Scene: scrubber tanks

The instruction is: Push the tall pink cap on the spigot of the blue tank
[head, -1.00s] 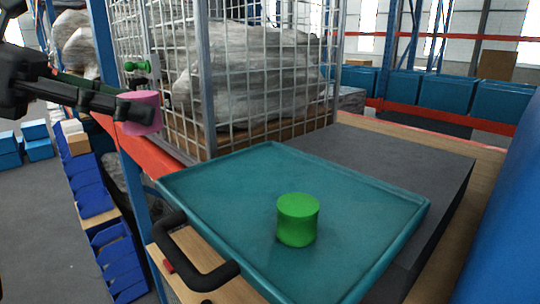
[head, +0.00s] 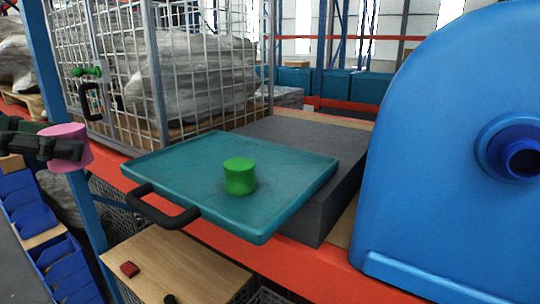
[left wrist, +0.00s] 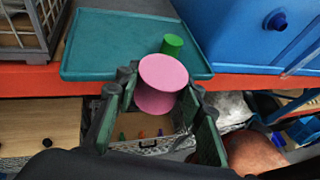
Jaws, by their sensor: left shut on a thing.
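The pink cap (head: 66,147) is at the left of the head view, held in my left gripper (head: 52,146). In the left wrist view the pink cap (left wrist: 161,83) sits between the two fingers of my left gripper (left wrist: 155,100), with its round face showing. The blue tank (head: 450,190) stands at the right of the head view, well apart from the cap. Its spigot (head: 520,155) is a round blue stub with a dark opening, facing out. The spigot also shows in the left wrist view (left wrist: 277,21). My right gripper is not in view.
A green cap (head: 240,177) stands on a teal tray (head: 165,165) with a black handle (head: 160,212), left of the tank. A wire cage (head: 185,70) with wrapped goods is behind. An orange shelf beam (head: 315,275) runs along the front. Blue bins (head: 60,270) are lower left.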

